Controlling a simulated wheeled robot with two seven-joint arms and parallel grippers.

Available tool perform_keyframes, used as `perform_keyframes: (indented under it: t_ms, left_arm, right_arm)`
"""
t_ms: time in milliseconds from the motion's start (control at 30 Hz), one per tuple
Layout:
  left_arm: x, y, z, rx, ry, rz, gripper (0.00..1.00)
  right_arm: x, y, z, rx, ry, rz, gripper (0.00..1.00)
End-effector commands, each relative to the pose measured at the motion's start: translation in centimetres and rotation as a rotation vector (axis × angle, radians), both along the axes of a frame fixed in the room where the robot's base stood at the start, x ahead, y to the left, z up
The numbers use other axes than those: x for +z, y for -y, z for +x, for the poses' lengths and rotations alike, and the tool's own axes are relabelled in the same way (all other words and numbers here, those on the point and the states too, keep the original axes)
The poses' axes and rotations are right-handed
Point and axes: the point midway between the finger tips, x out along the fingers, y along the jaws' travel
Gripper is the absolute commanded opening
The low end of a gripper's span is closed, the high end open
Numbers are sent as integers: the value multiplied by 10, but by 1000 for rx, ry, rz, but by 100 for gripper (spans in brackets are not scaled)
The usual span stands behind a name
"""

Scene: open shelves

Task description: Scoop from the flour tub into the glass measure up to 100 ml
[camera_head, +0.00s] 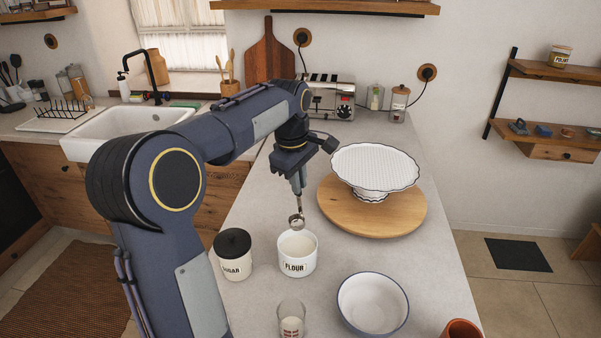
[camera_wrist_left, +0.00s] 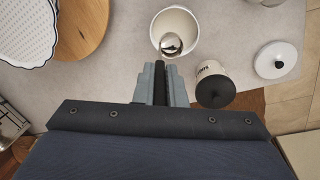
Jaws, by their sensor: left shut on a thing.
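The white flour tub (camera_head: 297,262) stands open on the counter, with pale contents inside. My left gripper (camera_head: 298,187) is shut on the handle of a metal scoop (camera_head: 296,221), which hangs down from it. The scoop bowl is at the tub's far rim in the head view. In the left wrist view the scoop bowl (camera_wrist_left: 172,44) overlaps the mouth of the flour tub (camera_wrist_left: 186,16); I cannot tell whether it holds flour. The glass measure (camera_head: 291,318) stands nearer me, with red marks and a whitish lower part; its level is unreadable. My right gripper is not in view.
The black-lidded sugar tub (camera_head: 234,262) stands left of the flour. A blue-rimmed bowl (camera_head: 373,304) and a terracotta pot (camera_head: 461,331) are at the front right. A white cake stand (camera_head: 374,166) sits on a round wooden board (camera_head: 400,222). A white lidded container (camera_wrist_left: 276,60) shows in the wrist view.

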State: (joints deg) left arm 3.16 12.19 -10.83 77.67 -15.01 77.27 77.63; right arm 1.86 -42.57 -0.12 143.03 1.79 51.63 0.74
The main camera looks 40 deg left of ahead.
Motion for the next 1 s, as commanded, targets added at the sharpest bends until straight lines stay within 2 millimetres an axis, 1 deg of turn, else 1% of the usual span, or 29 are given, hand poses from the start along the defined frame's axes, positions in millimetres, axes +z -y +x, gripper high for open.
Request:
perform_keyframes:
  t_ms: [267, 600, 667, 1000]
  left_arm:
    - [-20, 0, -3, 0, 0, 0, 0]
    - [-52, 0, -10, 0, -1, 0, 0]
    - [-56, 0, -9, 0, -2, 0, 0]
    - [-90, 0, -4, 0, -3, 0, 0]
  right_arm:
    - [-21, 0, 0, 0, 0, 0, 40]
    - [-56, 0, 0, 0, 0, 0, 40]
    - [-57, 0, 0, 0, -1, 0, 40]
    - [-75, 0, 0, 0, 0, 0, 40]
